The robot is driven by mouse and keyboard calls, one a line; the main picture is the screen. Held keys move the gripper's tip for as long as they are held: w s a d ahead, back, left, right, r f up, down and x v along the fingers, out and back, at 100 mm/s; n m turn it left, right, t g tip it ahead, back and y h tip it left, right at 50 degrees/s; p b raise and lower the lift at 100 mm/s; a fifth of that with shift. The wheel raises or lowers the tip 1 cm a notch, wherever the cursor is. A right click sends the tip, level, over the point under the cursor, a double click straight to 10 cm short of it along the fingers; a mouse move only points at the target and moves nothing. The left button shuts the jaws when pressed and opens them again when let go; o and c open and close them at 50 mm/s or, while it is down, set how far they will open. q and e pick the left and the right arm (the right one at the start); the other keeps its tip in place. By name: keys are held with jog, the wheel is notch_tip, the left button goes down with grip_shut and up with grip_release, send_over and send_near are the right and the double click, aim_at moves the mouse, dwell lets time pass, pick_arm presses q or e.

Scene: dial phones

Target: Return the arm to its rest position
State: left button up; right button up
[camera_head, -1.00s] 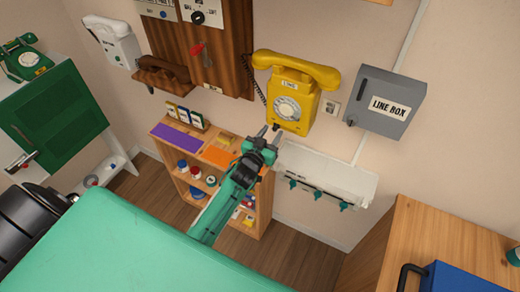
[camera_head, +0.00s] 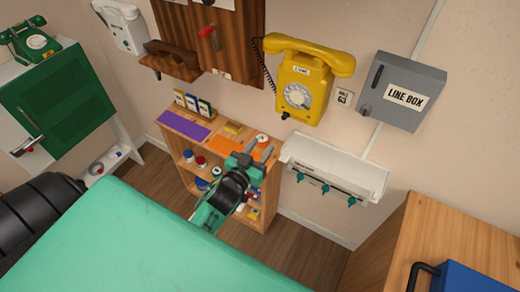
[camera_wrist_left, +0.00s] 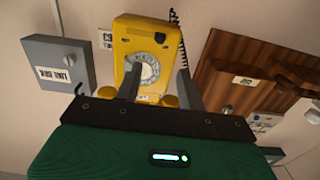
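My left gripper (camera_head: 258,151) is in front of the wooden shelf (camera_head: 258,216) in the camera_head view, below the yellow wall phone (camera_head: 299,92). Its two fingers stand apart with nothing between them, and in the left wrist view the open fingers (camera_wrist_left: 158,82) show against the yellow phone (camera_wrist_left: 150,40) behind. The gripper is apart from the phone. The phone's handset (camera_head: 310,52) lies across its top in the camera_head view. My right gripper is not in view.
A grey line box (camera_head: 401,78) and a white rack with teal knobs (camera_head: 335,170) are on the wall. A green phone (camera_head: 31,40) stands on the green cabinet (camera_head: 58,99) at left. A wooden cabinet (camera_head: 450,225) with a blue object (camera_head: 470,278) is at right.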

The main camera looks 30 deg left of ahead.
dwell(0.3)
pick_arm(q)
jog(key=s+f+g, duration=0.3)
jog(key=s+f, duration=0.1)
jog(key=f, duration=0.8)
jog(key=s+d+f+g, duration=0.15)
jog(key=s+f, duration=0.25)
jog(key=f, duration=0.8)
jog(key=s+f+g, duration=0.4)
jog(key=f, duration=0.8)
jog(key=s+f+g, duration=0.2)
jog(key=s+f, duration=0.4)
jog(key=s, duration=0.5)
jog(key=s+a+f+m+g, duration=0.1)
jog(key=s+f+g, duration=0.2)
jog(key=s+f, duration=0.4)
jog(key=s+a+f+m+g, duration=0.1)
jog(key=s+f+g, duration=0.2)
jog(key=s+f, duration=0.4)
jog(key=s, duration=0.7)
jog(key=shift+s+y, duration=0.3)
jog(key=shift+w+g, duration=0.1)
jog(key=shift+g, duration=0.15)
